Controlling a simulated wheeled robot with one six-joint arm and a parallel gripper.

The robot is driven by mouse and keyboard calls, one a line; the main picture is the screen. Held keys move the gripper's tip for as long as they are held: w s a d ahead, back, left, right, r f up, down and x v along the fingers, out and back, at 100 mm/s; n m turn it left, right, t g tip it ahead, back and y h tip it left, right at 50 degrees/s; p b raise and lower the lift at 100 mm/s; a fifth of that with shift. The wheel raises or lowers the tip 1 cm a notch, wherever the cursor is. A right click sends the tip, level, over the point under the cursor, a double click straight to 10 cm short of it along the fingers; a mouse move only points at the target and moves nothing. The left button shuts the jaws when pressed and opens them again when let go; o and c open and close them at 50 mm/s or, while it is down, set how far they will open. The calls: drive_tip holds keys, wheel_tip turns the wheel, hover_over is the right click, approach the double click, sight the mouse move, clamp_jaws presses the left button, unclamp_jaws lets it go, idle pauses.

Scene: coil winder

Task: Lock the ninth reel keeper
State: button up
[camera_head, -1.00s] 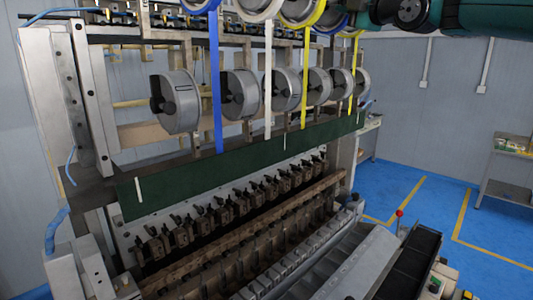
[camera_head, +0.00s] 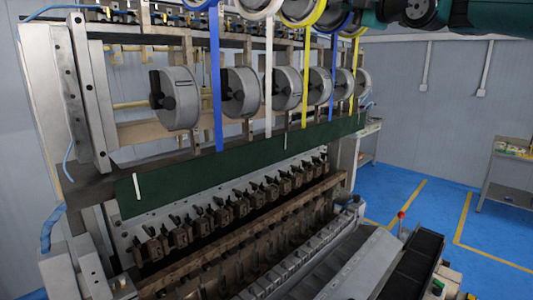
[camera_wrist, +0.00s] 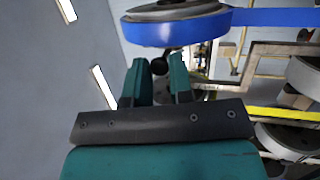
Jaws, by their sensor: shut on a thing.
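In the wrist view, my gripper (camera_wrist: 158,72) has its two teal fingers on either side of a small dark knob (camera_wrist: 160,66), which looks like a reel keeper, and is shut on it. The knob is just below a blue-rimmed reel (camera_wrist: 178,32); the fingers hide part of it. Whether it is locked I cannot tell. In the head view, a row of taped reels (camera_head: 258,8) runs along the top edge, partly cut off. My gripper's tips do not show there. I cannot tell which reel is the ninth.
Grey drums (camera_head: 180,98) with dark knobs hang below the reels. Brown clamps (camera_head: 210,222) line the machine below. Blue floor (camera_head: 415,200) and a side bench (camera_head: 510,170) lie to the right.

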drive_tip(key=o, duration=0.5)
drive_tip(key=shift+s+r, duration=0.1)
drive_tip(key=shift+r, duration=0.05)
drive_tip(key=shift+o, duration=0.2)
drive_tip(key=shift+s+d+f+b, duration=0.35)
drive_tip(key=shift+s+b, duration=0.2)
drive_tip(key=shift+b, duration=0.3)
drive_tip(key=shift+s+d+r+b, duration=0.1)
drive_tip(key=shift+s+d+b, duration=0.4)
drive_tip(key=shift+s+b, duration=0.3)
drive_tip(key=shift+s+d+r+b, duration=0.1)
drive_tip(key=shift+s+d+b, duration=0.35)
drive_tip(key=shift+s+b, duration=0.4)
drive_tip(key=shift+s+d+r+b, duration=0.1)
drive_tip(key=shift+s+d+b, duration=0.45)
drive_tip(key=shift+s, duration=0.4)
drive_tip(key=shift+f, duration=0.1)
